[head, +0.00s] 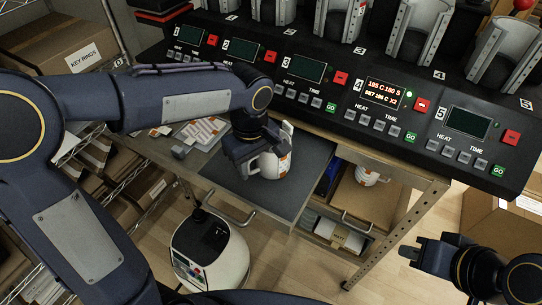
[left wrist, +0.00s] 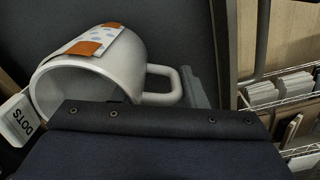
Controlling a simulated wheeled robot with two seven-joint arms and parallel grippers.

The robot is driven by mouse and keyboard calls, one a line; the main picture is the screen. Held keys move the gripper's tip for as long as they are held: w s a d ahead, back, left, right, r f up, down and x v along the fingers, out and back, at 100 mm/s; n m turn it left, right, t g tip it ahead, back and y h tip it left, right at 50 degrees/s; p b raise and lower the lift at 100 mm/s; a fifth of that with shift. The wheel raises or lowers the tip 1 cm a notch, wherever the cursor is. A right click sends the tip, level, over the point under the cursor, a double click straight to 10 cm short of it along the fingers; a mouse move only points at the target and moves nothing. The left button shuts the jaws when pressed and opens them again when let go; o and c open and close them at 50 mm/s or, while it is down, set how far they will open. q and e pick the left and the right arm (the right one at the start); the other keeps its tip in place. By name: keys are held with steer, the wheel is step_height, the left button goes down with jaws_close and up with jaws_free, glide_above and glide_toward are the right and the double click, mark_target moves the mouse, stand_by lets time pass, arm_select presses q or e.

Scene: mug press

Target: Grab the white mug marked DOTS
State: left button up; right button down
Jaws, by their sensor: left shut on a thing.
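A white mug with an orange-and-blue patterned patch (head: 272,168) is on the dark grey pull-out surface below the machine. In the left wrist view the mug (left wrist: 120,70) lies across the picture with its open mouth to the left and its handle to the right. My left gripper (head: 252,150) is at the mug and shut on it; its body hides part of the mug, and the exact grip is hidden. A white tag reading DOTS (left wrist: 21,121) shows beside the mug's mouth. My right gripper (head: 414,252) is empty at the lower right, far from the mug; its jaw gap is unclear.
The black press machine (head: 330,95) with several numbered stations runs along the back; station 4 is lit. Another white mug (head: 367,175) sits in an open compartment to the right. Flat sheets (head: 200,132) lie left of the mug. A KEY RINGS box (head: 75,50) stands at left.

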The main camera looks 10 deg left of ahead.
arm_select(q)
steer(key=shift+c, duration=0.6)
steer(key=shift+r, duration=0.1)
